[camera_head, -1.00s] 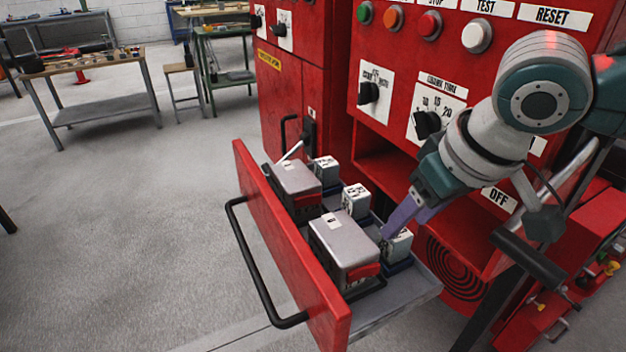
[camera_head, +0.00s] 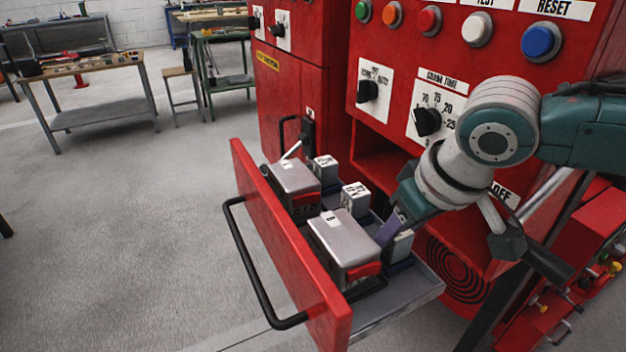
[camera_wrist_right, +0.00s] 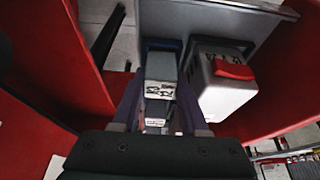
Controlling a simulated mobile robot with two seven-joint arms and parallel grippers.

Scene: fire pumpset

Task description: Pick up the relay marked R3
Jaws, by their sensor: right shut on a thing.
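Three small grey relays with white top labels stand in a row in the open red drawer (camera_head: 290,262): a far one (camera_head: 326,170), a middle one (camera_head: 355,197) and a near one (camera_head: 402,246). My right gripper (camera_head: 392,232) is shut on the near relay, which still sits low in the drawer. In the right wrist view a relay with a dark-lettered label (camera_wrist_right: 160,75) shows between the purple fingers. I cannot read its mark for certain. The fingers partly hide the near relay in the head view. My left gripper is not in view.
Two larger grey boxes with red parts, a near one (camera_head: 345,243) and a far one (camera_head: 295,178), stand beside the relays. The drawer has a black handle (camera_head: 250,275). The red cabinet (camera_head: 385,60) with buttons and dials rises behind. Open floor lies left.

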